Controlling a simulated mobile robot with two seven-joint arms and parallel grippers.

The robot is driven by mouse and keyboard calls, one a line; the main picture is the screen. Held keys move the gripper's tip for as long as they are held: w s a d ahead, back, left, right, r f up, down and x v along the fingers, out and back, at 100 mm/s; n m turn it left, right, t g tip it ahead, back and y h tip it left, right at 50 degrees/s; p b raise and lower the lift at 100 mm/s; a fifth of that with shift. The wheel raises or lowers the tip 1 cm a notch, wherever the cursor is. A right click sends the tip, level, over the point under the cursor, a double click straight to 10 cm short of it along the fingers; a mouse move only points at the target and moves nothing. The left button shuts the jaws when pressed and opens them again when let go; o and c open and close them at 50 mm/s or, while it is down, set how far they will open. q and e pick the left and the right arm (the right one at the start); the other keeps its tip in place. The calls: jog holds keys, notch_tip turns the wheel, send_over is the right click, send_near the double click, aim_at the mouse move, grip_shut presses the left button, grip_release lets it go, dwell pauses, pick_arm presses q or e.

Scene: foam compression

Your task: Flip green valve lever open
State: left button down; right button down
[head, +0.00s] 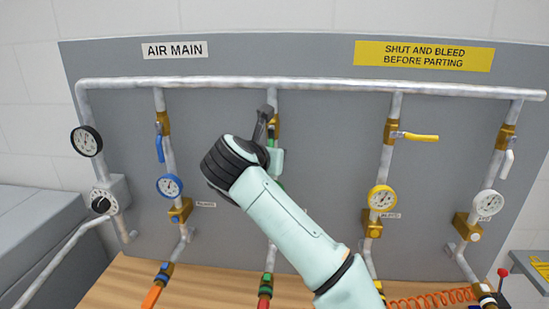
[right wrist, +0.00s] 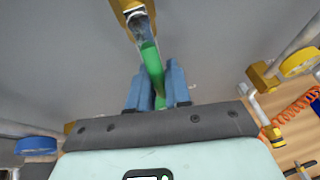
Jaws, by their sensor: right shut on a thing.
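The green valve lever (right wrist: 149,60) runs down from its brass valve body (right wrist: 128,8) in the right wrist view and passes between the two blue fingers of my right gripper (right wrist: 156,88). My right gripper is shut on the lever. In the head view my right gripper (head: 264,124) is at the middle pipe, and my arm hides most of the lever. My left gripper is not in view.
The blue lever (head: 160,148) and white lever (head: 507,163) hang down along their pipes. The yellow lever (head: 421,137) sticks out sideways. Gauges (head: 381,198) sit lower on the pipes. A wooden bench (head: 210,288) with an orange coiled hose (head: 430,299) lies below the panel.

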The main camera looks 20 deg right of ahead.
jog(key=shift+r, duration=0.15)
dwell(0.3)
jog(key=c, duration=1.1)
grip_release()
jog(key=shift+w, duration=0.1)
jog(key=shift+a, duration=0.1)
jog(key=v, duration=1.3)
